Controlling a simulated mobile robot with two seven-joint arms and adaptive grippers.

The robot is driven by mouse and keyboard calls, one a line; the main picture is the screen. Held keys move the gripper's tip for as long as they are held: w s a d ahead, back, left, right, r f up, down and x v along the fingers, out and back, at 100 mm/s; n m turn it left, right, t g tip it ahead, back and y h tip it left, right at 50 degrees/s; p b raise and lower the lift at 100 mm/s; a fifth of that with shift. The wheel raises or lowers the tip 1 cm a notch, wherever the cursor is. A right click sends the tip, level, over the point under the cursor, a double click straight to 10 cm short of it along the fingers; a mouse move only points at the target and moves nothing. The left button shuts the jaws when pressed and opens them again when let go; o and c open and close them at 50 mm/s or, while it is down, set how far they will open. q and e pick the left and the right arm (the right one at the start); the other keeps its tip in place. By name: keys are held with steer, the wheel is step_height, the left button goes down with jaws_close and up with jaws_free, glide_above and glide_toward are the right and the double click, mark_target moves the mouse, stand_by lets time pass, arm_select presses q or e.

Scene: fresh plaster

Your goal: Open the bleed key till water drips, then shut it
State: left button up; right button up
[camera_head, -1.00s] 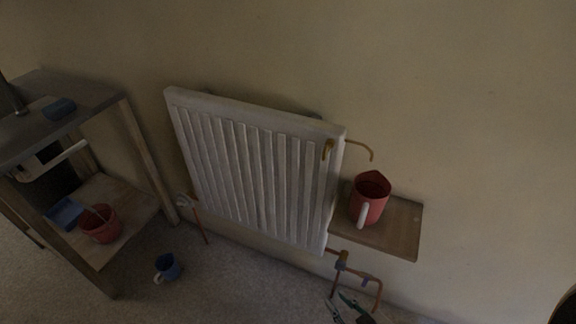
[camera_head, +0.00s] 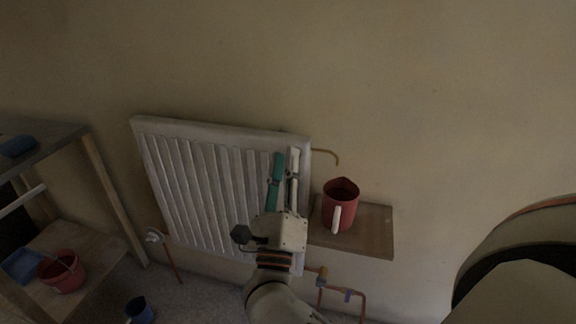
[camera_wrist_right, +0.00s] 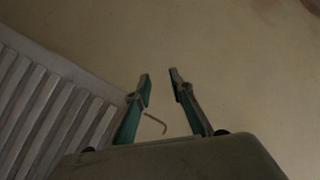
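The white radiator (camera_head: 200,180) hangs on the wall; its edge also shows in the wrist view (camera_wrist_right: 50,100). My right gripper (camera_head: 286,153) is in front of its upper right corner, its two green-and-grey fingers pointing up. In the wrist view the gripper (camera_wrist_right: 160,76) is open, with nothing between its fingertips. The bleed key at that corner is hidden behind the fingers. A thin bent brass pipe (camera_head: 328,154) sticks out right of the corner and shows low between the fingers (camera_wrist_right: 154,121). I see no dripping water. My left gripper is out of view.
A red jug (camera_head: 343,207) with a pale handle stands on a wooden shelf (camera_head: 375,232) right of the radiator. Copper pipes (camera_head: 340,290) run below. A rack with a red bucket (camera_head: 62,272) is at left; a blue mug (camera_head: 139,312) is on the floor.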

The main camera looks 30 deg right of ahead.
steer(key=w+d+f+m+g, duration=0.2)
steer(key=m, duration=0.1)
steer(key=w+d+f+m+g+y+b, duration=0.1)
steer(key=w+d+f+m+g, duration=0.1)
steer(key=w+d+m, duration=0.1)
steer(key=w+d+f+m+g+y, duration=0.1)
steer(key=w+d+f+m+g, duration=0.1)
steer(key=w+d+m, duration=0.1)
steer(key=shift+w+f+m+g+b, duration=0.2)
steer(key=shift+f+m+g+b, duration=0.15)
steer(key=shift+m, duration=0.55)
jaws_close()
